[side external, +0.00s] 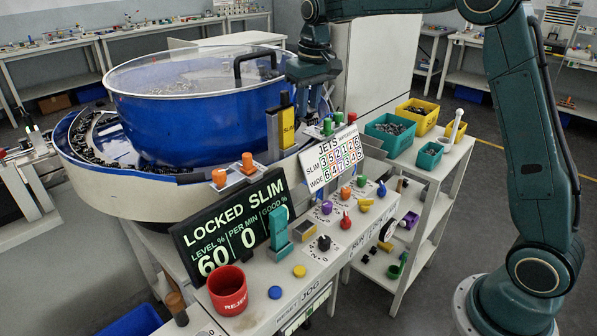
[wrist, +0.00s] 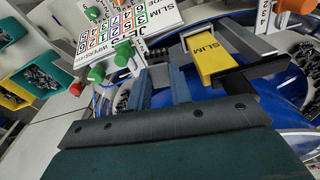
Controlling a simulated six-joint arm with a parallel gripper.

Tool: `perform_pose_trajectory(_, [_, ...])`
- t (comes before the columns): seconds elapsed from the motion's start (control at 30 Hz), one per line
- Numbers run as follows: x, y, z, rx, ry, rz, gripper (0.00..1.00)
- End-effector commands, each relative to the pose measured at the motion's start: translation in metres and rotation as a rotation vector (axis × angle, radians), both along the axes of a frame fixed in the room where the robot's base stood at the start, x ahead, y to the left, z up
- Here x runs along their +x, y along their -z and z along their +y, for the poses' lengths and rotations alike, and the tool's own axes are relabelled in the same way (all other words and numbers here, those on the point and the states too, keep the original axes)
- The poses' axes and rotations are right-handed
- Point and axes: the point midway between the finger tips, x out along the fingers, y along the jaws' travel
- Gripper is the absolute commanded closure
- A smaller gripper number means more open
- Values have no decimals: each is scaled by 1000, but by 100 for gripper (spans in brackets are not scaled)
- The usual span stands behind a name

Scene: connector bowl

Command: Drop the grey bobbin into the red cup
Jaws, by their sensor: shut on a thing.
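In the side view the bobbin cannot be made out.
The blue bowl (side external: 190,120) with a clear lid and the yellow SLIM block (wrist: 210,58) are close to my gripper. The dark display (side external: 235,228) and a teal upright piece (side external: 279,230) stand behind the cup. Several coloured knobs cover the bench.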

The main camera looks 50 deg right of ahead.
Motion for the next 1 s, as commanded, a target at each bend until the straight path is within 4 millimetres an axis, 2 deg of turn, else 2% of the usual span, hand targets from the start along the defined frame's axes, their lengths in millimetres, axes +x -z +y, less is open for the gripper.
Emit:
perform_pose_trajectory(0.2, [-24,11,-2,2,-24,2,100])
perform_pose_trajectory(0.33, [-36,21,8,2,-87,4,100])
perform_pose_trajectory(0.73, [-67,71,95,-4,-529,23,100])
perform_pose_trajectory(1.0, [-70,72,144,-9,-493,26,100])
